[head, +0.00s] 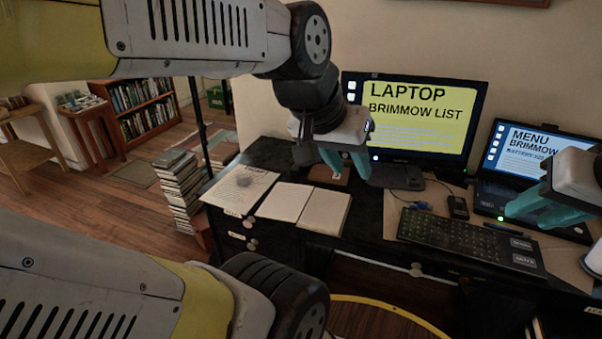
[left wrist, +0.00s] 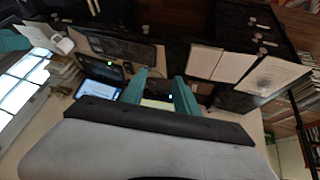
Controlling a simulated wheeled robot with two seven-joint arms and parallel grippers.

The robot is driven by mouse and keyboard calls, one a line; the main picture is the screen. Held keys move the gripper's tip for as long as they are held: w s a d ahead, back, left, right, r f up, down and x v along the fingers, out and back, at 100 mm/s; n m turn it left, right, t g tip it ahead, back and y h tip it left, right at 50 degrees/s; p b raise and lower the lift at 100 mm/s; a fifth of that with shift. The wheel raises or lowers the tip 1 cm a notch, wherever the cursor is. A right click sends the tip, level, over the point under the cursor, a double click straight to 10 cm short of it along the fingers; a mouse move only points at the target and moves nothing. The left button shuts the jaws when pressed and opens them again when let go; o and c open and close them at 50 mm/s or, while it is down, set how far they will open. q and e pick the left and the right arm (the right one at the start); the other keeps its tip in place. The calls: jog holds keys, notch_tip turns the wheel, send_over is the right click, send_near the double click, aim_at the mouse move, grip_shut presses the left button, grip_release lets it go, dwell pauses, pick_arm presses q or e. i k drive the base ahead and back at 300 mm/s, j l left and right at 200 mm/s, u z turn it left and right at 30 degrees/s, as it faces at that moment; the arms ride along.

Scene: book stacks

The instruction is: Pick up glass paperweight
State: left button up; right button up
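The glass paperweight (head: 244,180) looks like a small, roundish clear lump on a printed sheet at the left end of the dark desk.
Two blank pages (head: 304,206) lie right of the sheet. A monitor (head: 425,112), keyboard (head: 462,238), mouse (head: 457,207) and laptop (head: 528,150) crowd the desk's right side. A book stack (head: 180,190) rises from the floor beside the desk's left end.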

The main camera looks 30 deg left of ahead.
aim_at(243, 179)
jog(key=j+z, duration=0.1)
jog(key=j, duration=0.8)
jog(key=k+j+z, duration=0.1)
jog(key=j, duration=0.85)
jog(key=j+z, duration=0.15)
jog(key=j, duration=0.75)
jog(key=k+j, duration=0.2)
jog(key=k, duration=0.15)
jog(key=k+j, duration=0.15)
jog(key=k, duration=0.2)
